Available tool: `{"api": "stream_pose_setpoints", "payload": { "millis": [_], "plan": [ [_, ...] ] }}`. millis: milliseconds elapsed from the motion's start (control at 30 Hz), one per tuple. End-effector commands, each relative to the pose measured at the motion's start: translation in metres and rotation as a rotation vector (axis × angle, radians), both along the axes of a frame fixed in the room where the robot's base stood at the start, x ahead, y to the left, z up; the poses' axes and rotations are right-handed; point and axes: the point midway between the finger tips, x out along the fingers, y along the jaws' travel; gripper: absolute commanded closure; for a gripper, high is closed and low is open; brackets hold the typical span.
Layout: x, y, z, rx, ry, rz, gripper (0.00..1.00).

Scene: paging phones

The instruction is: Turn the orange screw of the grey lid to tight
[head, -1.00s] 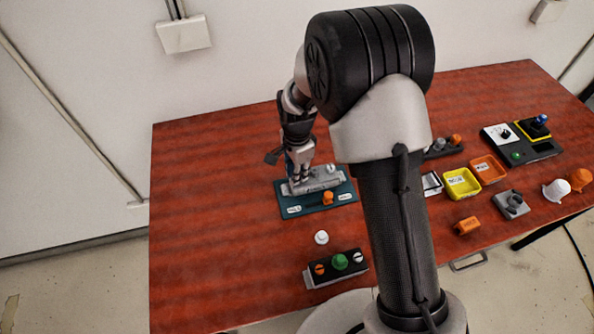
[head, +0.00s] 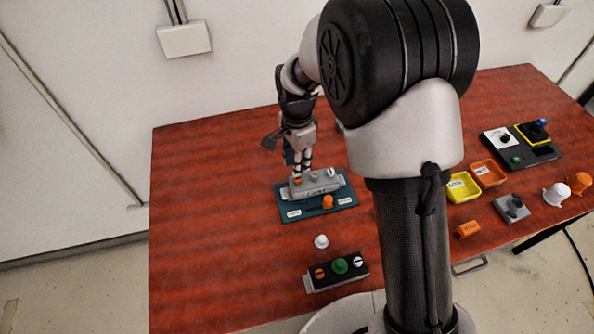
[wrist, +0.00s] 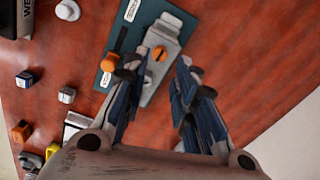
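The grey lid (head: 318,183) lies on a teal plate (head: 316,210) on the red-brown table. Its orange screw (head: 298,181) is at the left end in the head view, and a pale screw (head: 331,173) stands further right. In the wrist view the orange screw (wrist: 159,54), with a dark slot, shows in the gap between the fingertips. My gripper (wrist: 158,70) is open and empty, pointing down above that end of the lid. It also shows in the head view (head: 303,170). An orange knob (head: 327,202) sits on the plate between two white labels.
A white knob (head: 321,241) and a black box with several knobs (head: 340,282) stand in front of the plate. Yellow (head: 463,187) and orange (head: 488,172) trays and other parts lie to the right. The table left of the plate is bare.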

Motion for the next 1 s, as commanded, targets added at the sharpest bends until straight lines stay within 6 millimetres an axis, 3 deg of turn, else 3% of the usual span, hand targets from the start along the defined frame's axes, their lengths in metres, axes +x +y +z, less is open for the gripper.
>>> {"api": "stream_pose_setpoints", "payload": {
  "millis": [100, 300, 900, 1000],
  "plan": [
    [0.001, 0.000, 0.025, 0.001, -0.004, 0.000, 0.74],
    [0.000, 0.000, 0.046, 0.001, -0.001, 0.000, 0.74],
    [0.000, 0.000, 0.050, 0.000, 0.000, 0.001, 0.74],
    [-0.003, -0.004, 0.060, 0.003, -0.011, 0.019, 0.74]
  ]
}}
